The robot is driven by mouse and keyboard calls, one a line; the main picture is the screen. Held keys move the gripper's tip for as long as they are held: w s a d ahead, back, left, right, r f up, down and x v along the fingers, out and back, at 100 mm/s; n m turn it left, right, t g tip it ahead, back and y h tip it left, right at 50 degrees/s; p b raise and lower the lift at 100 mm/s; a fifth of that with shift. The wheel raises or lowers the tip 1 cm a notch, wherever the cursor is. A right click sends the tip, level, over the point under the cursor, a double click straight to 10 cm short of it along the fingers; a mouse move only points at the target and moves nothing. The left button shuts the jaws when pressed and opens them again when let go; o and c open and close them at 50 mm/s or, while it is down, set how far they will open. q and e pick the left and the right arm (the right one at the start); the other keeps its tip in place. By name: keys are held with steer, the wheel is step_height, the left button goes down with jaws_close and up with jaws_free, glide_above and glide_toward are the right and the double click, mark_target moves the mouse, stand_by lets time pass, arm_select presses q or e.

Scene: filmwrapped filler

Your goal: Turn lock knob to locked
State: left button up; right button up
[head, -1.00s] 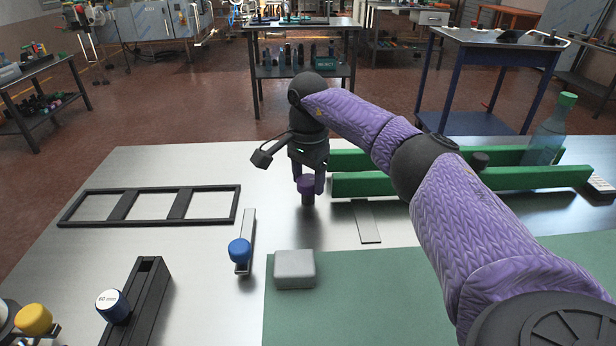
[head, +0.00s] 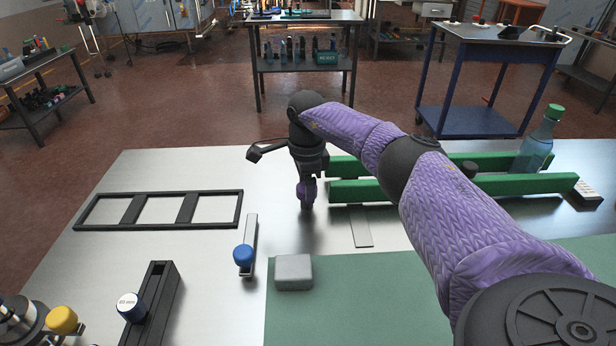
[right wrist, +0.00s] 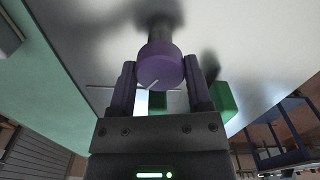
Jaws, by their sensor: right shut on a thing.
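The lock knob (right wrist: 160,68) is a round purple knob with a pale line on its face, on a dark post above the steel table. In the right wrist view it sits between the two purple fingers of my right gripper (right wrist: 161,84), which is shut on it. In the head view my right gripper (head: 307,192) points straight down at the knob, left of the green rails' ends. There the fingers hide most of the knob, and its dark base (head: 307,206) shows below. No lock marks are legible. My left gripper is not in view.
Two green rails (head: 450,189) run right of the gripper, with a bottle (head: 536,142) at their far end. A black frame (head: 160,193), a blue-knobbed lever (head: 243,255), a grey block (head: 294,272) and a dark slotted bar (head: 160,295) are nearby. The green mat (head: 350,310) is mostly clear.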

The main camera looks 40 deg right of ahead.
steer(key=shift+r+m+p, duration=0.2)
steer(key=shift+m+p, duration=0.2)
steer(key=shift+m, duration=0.6)
steer(key=shift+m+p, duration=0.4)
steer(key=shift+m, duration=0.5)
steer(key=m+p, duration=0.1)
steer(key=m, duration=0.2)
steer(key=shift+m, duration=0.3)
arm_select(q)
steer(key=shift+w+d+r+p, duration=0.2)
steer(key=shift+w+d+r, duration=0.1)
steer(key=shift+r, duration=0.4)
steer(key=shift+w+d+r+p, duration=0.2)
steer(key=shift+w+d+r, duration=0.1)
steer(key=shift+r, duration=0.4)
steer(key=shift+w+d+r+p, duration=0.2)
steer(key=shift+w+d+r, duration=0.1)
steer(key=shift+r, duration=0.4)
arm_select(e)
steer(key=shift+f+m, duration=0.1)
steer(key=shift+m, duration=1.7)
steer(key=o, duration=1.3)
step_height(320, 180, up, 9)
steer(key=p, duration=0.3)
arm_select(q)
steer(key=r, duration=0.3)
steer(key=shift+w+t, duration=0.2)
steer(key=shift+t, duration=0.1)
arm_select(e)
steer(key=shift+r, duration=0.45)
